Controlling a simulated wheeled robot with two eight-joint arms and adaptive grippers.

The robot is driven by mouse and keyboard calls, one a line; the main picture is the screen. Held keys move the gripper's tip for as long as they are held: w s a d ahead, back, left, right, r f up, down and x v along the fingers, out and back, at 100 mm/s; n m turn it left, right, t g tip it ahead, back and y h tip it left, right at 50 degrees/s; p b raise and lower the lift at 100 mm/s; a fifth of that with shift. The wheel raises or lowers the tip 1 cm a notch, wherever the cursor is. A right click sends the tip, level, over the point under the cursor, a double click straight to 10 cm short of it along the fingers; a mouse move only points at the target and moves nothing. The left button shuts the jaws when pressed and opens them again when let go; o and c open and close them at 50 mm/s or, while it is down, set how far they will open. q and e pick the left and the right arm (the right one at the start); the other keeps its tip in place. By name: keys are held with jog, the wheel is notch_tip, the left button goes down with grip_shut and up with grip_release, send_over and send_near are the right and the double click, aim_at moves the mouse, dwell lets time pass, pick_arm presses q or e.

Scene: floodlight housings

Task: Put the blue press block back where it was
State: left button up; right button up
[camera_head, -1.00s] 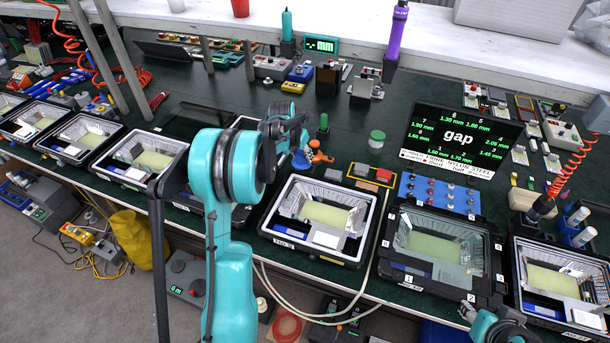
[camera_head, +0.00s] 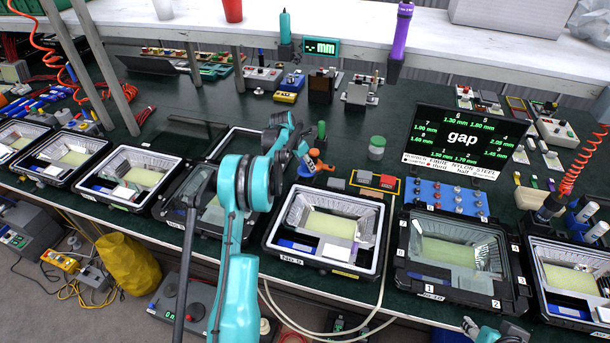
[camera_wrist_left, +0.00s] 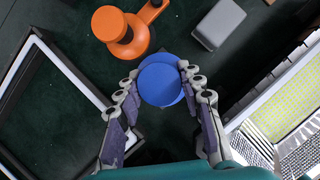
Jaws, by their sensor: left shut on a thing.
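My left gripper (camera_wrist_left: 160,88) is shut on the blue press block (camera_wrist_left: 160,82), a round blue piece seen from above between the two fingers in the left wrist view. In the head view my left gripper (camera_head: 296,150) is over the bench beside an orange stand-like piece (camera_head: 316,162), left of the framed trays' row end. The orange piece also shows in the wrist view (camera_wrist_left: 122,30), ahead and left of the block, apart from it. Whether the block touches the bench is unclear. My right arm shows only as a bit at the bottom edge; its fingers are unseen.
A grey block (camera_wrist_left: 218,22) lies ahead right of the gripper. An empty black-and-white frame (camera_wrist_left: 40,110) lies left, and a floodlight housing (camera_head: 330,222) stands right. Behind are a green-lidded jar (camera_head: 377,146) and the gap screen (camera_head: 464,140).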

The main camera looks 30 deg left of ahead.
aim_at(305, 173)
pick_arm(q)
jog(key=shift+a+f, duration=0.25)
jog(key=shift+f, duration=0.2)
notch_tip(305, 173, down, 4)
jog(key=shift+r+b, duration=0.25)
jog(key=shift+b, duration=0.65)
jog(key=shift+s+r, duration=0.1)
jog(key=shift+f, duration=0.45)
jog(key=o, duration=1.3)
